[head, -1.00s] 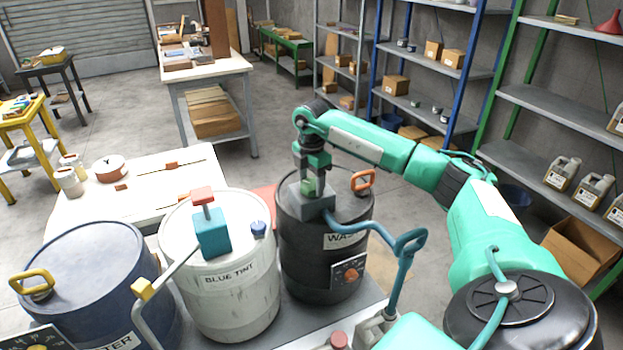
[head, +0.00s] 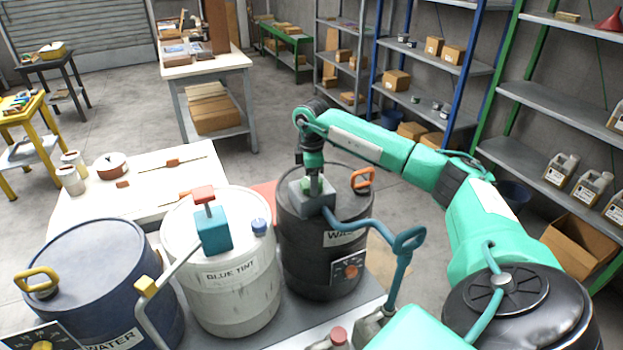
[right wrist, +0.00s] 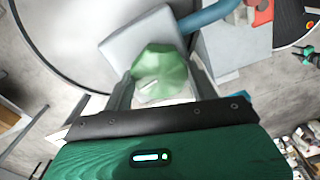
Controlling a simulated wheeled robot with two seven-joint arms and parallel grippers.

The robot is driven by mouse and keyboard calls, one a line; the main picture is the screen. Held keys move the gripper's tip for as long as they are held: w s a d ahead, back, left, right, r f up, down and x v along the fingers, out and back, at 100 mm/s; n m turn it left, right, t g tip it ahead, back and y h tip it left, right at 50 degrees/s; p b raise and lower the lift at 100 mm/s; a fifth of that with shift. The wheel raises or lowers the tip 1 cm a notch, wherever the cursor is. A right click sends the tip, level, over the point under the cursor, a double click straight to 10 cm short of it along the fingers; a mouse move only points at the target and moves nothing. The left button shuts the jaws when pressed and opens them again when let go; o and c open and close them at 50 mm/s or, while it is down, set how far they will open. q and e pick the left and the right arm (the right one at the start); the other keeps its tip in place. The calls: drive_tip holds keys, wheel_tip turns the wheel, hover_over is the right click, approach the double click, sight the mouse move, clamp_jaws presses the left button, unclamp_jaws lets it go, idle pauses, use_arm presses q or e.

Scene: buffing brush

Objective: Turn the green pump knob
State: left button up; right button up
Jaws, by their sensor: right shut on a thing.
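The green pump knob (right wrist: 160,72) sits on top of the grey pump block (right wrist: 118,40). In the head view the knob (head: 314,187) is small and partly covered by my gripper, and the pump block (head: 318,204) stands on the lid of the black drum (head: 292,240). My right gripper (right wrist: 161,66) is shut on the knob, with one finger on each side of it. In the head view my right gripper (head: 313,178) comes down on the knob from above. My left gripper is not in view.
A blue hose (head: 352,227) runs from the pump block to the right. A white blue-tint drum (head: 235,307) with a teal pump (head: 215,230) stands to the left, and a dark blue drum (head: 90,270) is farther left. An orange handle (head: 362,181) rises from the black drum's lid.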

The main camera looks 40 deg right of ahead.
drive_tip(key=shift+w+d+r, duration=0.1)
drive_tip(key=shift+r, duration=0.1)
drive_tip(key=o, duration=1)
drive_tip(key=shift+f, duration=0.1)
drive_tip(key=shift+c, duration=0.2)
wheel_tip(320, 180, up, 14)
drive_tip(key=b, duration=0.2)
drive_tip(key=shift+f, duration=0.15)
